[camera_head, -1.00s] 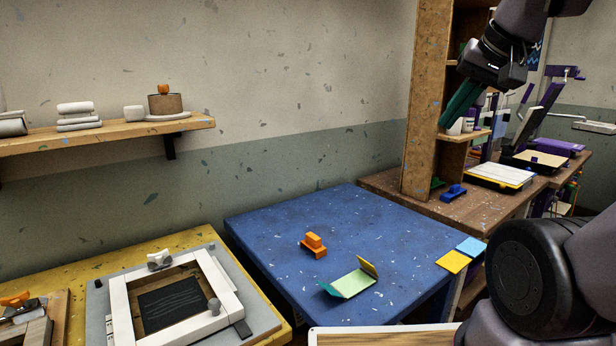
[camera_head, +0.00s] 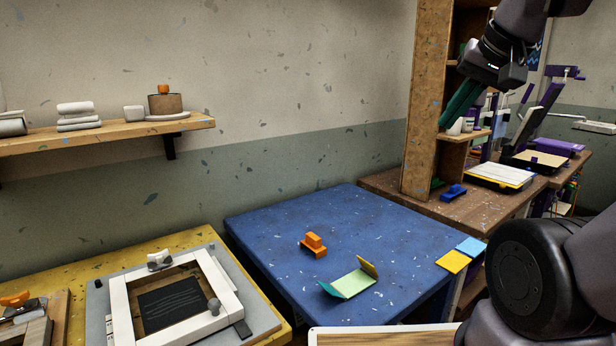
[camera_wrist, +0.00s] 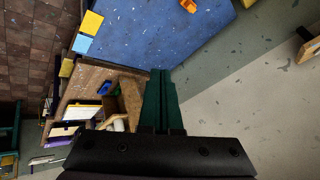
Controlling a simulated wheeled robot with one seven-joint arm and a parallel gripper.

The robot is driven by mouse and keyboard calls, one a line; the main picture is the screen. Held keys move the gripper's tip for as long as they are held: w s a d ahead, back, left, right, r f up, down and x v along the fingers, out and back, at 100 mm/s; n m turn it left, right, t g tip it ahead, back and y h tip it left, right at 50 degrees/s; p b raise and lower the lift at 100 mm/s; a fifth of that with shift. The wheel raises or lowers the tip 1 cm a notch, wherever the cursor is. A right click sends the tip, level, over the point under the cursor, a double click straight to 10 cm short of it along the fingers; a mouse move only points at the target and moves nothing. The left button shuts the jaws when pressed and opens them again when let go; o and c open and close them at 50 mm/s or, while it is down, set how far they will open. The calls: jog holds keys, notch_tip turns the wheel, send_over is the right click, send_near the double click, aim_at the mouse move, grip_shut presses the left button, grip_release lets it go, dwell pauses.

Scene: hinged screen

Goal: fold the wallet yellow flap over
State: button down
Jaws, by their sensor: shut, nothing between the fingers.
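The wallet (camera_head: 352,283) lies open on the blue table near its front edge. Its middle panel is pale green. Its yellow flap (camera_head: 368,267) stands tilted up at the right end, and a teal flap (camera_head: 329,291) stands tilted at the left end. My gripper (camera_head: 446,124) has dark green fingers and hangs high in front of the wooden shelf unit, well above and to the right of the wallet. In the wrist view my gripper (camera_wrist: 160,72) shows its fingers together with nothing between them. The wallet is not visible in the wrist view.
An orange block (camera_head: 314,245) sits on the blue table (camera_head: 270,235) behind the wallet. Yellow (camera_head: 453,262) and light-blue (camera_head: 471,246) squares lie at its right edge. The tall shelf unit (camera_head: 425,110) stands close to my gripper. A white frame (camera_head: 122,325) lies at left.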

jog(key=w+f+m+g+h, duration=0.1)
jog(key=w+f+m+g, duration=0.1)
jog(key=w+f+g, duration=0.35)
jog(key=m+g+y, duration=0.4)
jog(key=m+g, duration=0.1)
jog(key=g, duration=0.1)
send_near(367, 264)
jog(key=shift+y, duration=0.3)
jog(key=shift+w+x, duration=0.1)
jog(key=shift+x, duration=1.3)
jog(key=shift+w+x, duration=0.15)
jog(key=shift+x, duration=2.35)
jog(key=shift+s+a+r, duration=0.15)
jog(key=shift+a, duration=0.05)
